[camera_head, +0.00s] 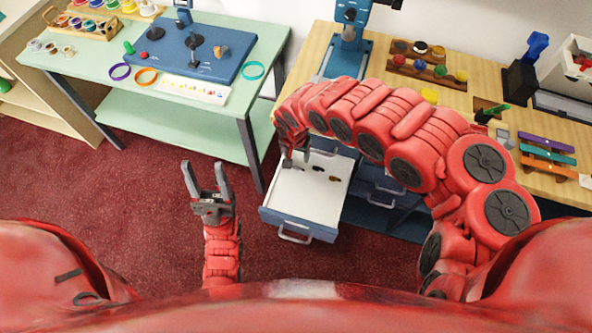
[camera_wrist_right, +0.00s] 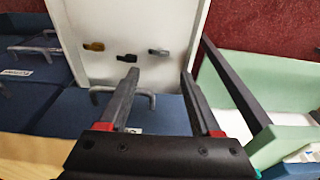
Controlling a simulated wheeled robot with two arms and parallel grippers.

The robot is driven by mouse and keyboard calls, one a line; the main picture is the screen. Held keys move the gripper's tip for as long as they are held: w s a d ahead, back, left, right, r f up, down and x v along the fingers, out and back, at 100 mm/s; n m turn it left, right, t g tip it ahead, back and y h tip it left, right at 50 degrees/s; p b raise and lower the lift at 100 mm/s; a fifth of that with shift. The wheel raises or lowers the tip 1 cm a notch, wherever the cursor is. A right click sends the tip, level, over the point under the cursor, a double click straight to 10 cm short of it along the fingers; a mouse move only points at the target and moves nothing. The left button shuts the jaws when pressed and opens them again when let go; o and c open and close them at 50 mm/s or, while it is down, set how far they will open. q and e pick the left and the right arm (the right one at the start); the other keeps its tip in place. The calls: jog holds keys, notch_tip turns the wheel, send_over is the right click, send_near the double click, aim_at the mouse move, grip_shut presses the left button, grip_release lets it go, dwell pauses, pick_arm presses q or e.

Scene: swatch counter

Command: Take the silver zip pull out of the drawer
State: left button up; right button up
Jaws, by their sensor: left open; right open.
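The open drawer (camera_head: 309,201) has a white inside and a blue front with a metal handle. The silver zip pull (camera_wrist_right: 158,52) lies on its floor in the right wrist view, beside a dark pull (camera_wrist_right: 127,58) and a brass-coloured pull (camera_wrist_right: 94,46). My right gripper (camera_head: 297,160) is open above the drawer's far left part. In the right wrist view, its empty fingers (camera_wrist_right: 158,75) point towards the silver pull, apart from the other two pulls. My left gripper (camera_head: 207,180) is open and empty, left of the drawer above the red floor.
A mint-green table (camera_head: 195,118) stands at the left with a blue board (camera_head: 195,52) and coloured rings. The wooden counter (camera_head: 320,45) behind the drawer carries spools, a blue stand and swatches. Red carpet (camera_head: 150,190) lies clear around my left gripper.

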aim_at(296, 168)
jog(key=f, duration=0.5)
jog(key=shift+w+d, duration=0.15)
jog(key=shift+w, duration=0.15)
jog(key=shift+w+a+f, duration=0.15)
jog(key=shift+a+f, duration=0.05)
jog(key=shift+f, duration=0.4)
jog(key=shift+w+a+f, duration=0.1)
jog(key=shift+a+f, duration=0.05)
jog(key=shift+f, duration=0.4)
jog(key=shift+w+d+f+b, duration=0.1)
jog(key=shift+w+f+b, duration=0.1)
jog(key=shift+f, duration=0.55)
jog(key=shift+w+d+f+b, duration=0.1)
jog(key=shift+w+f, duration=0.05)
jog(key=shift+f, duration=0.55)
grip_shut()
